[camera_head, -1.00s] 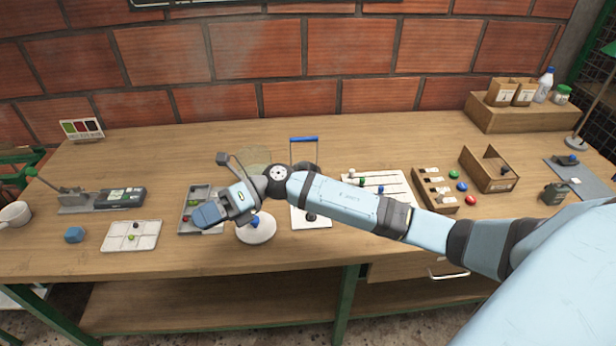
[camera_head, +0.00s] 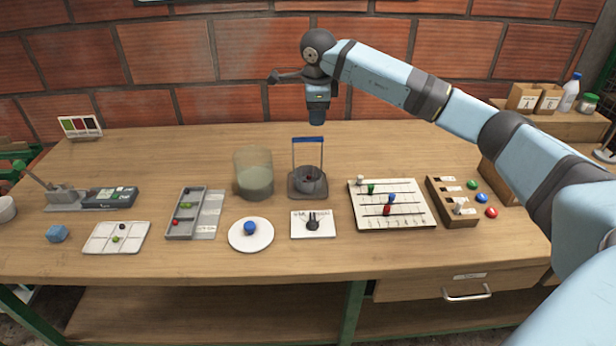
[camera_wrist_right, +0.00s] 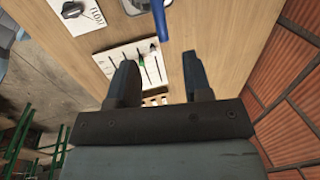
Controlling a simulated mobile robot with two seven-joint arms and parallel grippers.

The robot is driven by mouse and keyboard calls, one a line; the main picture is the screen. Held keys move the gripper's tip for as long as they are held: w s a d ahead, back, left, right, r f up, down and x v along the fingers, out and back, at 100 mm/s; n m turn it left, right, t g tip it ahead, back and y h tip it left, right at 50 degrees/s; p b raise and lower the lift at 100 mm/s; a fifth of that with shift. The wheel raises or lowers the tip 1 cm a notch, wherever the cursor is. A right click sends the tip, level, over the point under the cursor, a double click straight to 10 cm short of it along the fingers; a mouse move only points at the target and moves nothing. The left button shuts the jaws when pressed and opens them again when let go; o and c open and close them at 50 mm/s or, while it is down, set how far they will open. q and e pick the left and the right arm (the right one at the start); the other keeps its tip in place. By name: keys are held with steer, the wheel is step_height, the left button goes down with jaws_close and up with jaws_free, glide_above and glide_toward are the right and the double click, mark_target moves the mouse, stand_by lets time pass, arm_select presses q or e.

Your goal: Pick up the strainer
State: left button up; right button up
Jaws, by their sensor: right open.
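The strainer (camera_head: 309,183) looks like a dark grey cup on a flat base, with a tall frame and a blue bar handle (camera_head: 308,140) on top. It stands upright on the workbench beside a clear beaker. My right gripper (camera_head: 317,121) hangs just above the blue handle, pointing down. In the right wrist view, my right gripper (camera_wrist_right: 158,62) has its two fingers wide apart with nothing between them. The blue handle (camera_wrist_right: 161,18) shows there beyond the fingertips, apart from them. My left gripper is not in view.
The beaker (camera_head: 254,175) of cloudy liquid stands close left of the strainer. In front are a white plate with a dial (camera_head: 312,224) and a round white disc (camera_head: 251,235) with a blue knob. A slider board (camera_head: 392,204) lies to the right. The brick wall is behind.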

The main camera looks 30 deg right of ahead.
mark_target(317, 140)
steer(key=f, duration=0.5)
steer(key=shift+w+d, duration=0.25)
steer(key=shift+w, duration=0.15)
steer(key=f, duration=0.3)
steer(key=d+f, duration=0.1)
steer(key=shift+w+f, duration=0.4)
steer(key=shift+r, duration=0.1)
jaws_close()
